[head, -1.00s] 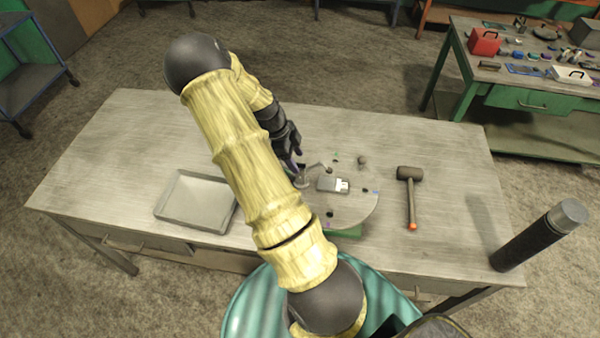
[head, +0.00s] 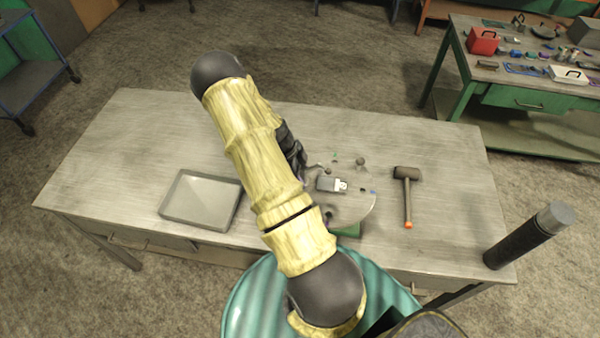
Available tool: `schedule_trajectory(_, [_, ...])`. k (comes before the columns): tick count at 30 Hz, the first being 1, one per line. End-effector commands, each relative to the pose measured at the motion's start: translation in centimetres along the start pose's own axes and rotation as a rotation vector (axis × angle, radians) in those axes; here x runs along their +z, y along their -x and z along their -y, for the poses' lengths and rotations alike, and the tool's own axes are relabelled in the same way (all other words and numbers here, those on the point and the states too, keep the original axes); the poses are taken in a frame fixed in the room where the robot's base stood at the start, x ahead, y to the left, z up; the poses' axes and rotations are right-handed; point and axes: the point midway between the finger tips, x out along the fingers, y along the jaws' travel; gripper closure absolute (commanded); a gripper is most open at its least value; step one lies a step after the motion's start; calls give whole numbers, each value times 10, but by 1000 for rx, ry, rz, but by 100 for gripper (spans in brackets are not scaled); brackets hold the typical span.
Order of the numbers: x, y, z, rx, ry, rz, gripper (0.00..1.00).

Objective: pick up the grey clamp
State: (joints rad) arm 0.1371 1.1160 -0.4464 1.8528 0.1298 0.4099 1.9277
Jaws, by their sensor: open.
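A round grey plate (head: 352,208) on a green base lies on the workbench, partly hidden by my arm. On it is a flat grey block with a white end (head: 331,184). A small bent grey piece, which looks like the grey clamp (head: 315,170), lies just behind and left of the block, partly covered by my arm. My dark gripper (head: 299,170) is low over the plate's left side, close beside this piece. My yellow arm hides most of the gripper and its fingertips. I see nothing held, and I cannot tell whether it touches the piece.
An empty grey tray (head: 166,206) lies left on the workbench (head: 110,165). A mallet (head: 407,175) lies right of the plate. A small dark knob (head: 360,162) and several small bits are around the plate.

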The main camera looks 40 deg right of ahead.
Motion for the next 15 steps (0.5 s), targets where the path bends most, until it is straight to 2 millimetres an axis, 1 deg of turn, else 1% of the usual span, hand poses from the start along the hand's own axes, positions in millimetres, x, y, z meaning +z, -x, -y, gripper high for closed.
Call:
schedule_trajectory(3, [-1, -8, -1, 1, 1, 0, 47])
schedule_trajectory(5, [0, -10, 0, 0, 1, 1, 47])
schedule_trajectory(15, [0, -10, 0, 0, 0, 1, 47])
